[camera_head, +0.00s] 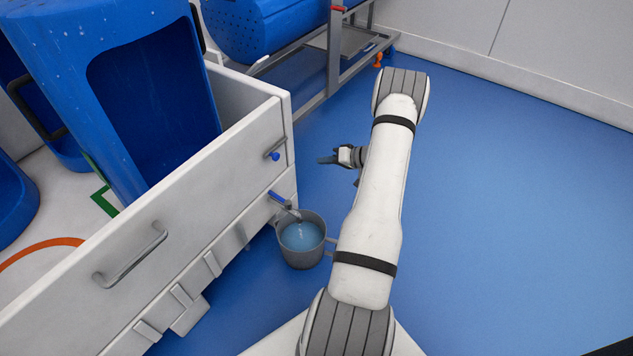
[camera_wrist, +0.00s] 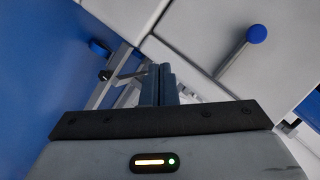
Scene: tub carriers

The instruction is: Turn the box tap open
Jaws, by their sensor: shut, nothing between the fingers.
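The white box (camera_head: 215,210) stands at the left, with blue tubs in it. A tap with a blue handle (camera_head: 277,197) sticks out low near its right corner, its spout over a grey bucket (camera_head: 322,258) holding bluish liquid. Above the tap, a short grey lever with a blue knob (camera_head: 275,156) is on the box. A grey lever with a blue round knob (camera_wrist: 257,34) shows at the upper right in the wrist view. My gripper (camera_head: 322,160) is shut and empty, right of the box and apart from it. Its closed fingers (camera_wrist: 160,82) show in the wrist view.
A blue drum (camera_head: 262,30) lies on a grey metal frame (camera_head: 334,60) at the back. A grey handle (camera_head: 130,258) sticks out from the box front. The bucket stands on the blue floor (camera_head: 510,210) beside the box. The floor to the right is clear.

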